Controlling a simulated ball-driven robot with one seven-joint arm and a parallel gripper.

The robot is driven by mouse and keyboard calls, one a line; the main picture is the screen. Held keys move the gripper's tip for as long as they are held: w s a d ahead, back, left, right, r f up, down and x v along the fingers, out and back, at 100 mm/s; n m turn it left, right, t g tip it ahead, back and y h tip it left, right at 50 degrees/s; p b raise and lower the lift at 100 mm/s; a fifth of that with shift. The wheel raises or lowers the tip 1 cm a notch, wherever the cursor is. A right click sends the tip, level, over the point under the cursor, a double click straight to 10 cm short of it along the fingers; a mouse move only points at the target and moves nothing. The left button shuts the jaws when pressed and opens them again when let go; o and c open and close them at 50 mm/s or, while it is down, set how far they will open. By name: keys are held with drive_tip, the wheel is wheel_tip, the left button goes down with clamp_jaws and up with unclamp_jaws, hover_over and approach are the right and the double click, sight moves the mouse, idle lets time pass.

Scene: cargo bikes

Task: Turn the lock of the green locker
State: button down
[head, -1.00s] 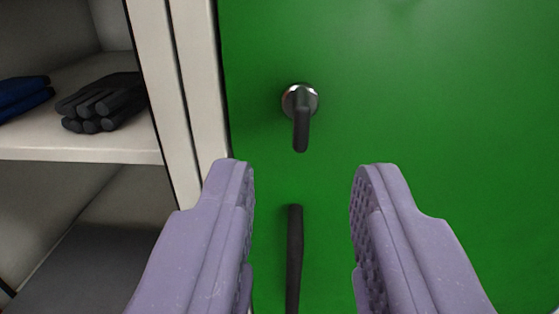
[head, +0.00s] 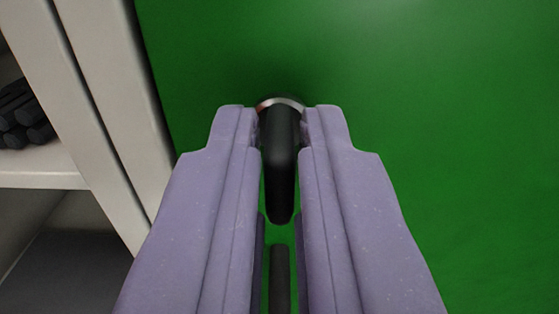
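The green locker door (head: 450,120) fills most of the head view. Its lock is a dark lever (head: 281,165) on a round silver-rimmed base, and the lever points straight down. My gripper (head: 281,122) has its two pale purple fingers on either side of the lever, close against it near the base. The fingers look shut on the lever; a thin strip of green shows beside its lower end. The fingers hide the sides of the lock base.
A dark vertical bar handle (head: 280,280) is on the door below the lock, partly hidden between my fingers. At left, beyond a pale locker frame (head: 110,90), an open shelf (head: 40,175) holds dark gloves (head: 22,115).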

drive_tip(key=shift+r+m+p, duration=0.1)
drive_tip(key=shift+m+p, duration=0.3)
drive_tip(key=shift+p, duration=0.05)
drive_tip(key=m+p, duration=0.2)
drive_tip(key=m, duration=0.1)
drive_tip(key=shift+r+p, duration=0.1)
drive_tip(key=shift+p, duration=0.2)
drive_tip(key=m+p, duration=0.3)
drive_tip(key=m, duration=0.1)
drive_tip(key=shift+d+m+p, duration=0.1)
drive_tip(key=shift+m+p, duration=0.2)
drive_tip(key=m+p, duration=0.4)
drive_tip(key=m, duration=0.1)
drive_tip(key=shift+f+m+p, duration=0.15)
drive_tip(key=shift+m+p, duration=0.5)
drive_tip(key=shift+m, duration=0.45)
drive_tip(key=shift+f+m+p, duration=0.15)
drive_tip(key=shift+m+p, duration=0.45)
drive_tip(key=shift+m, duration=0.5)
drive_tip(key=c, duration=1.2)
unclamp_jaws()
drive_tip(key=shift+d, duration=0.1)
drive_tip(key=shift+c, duration=0.2)
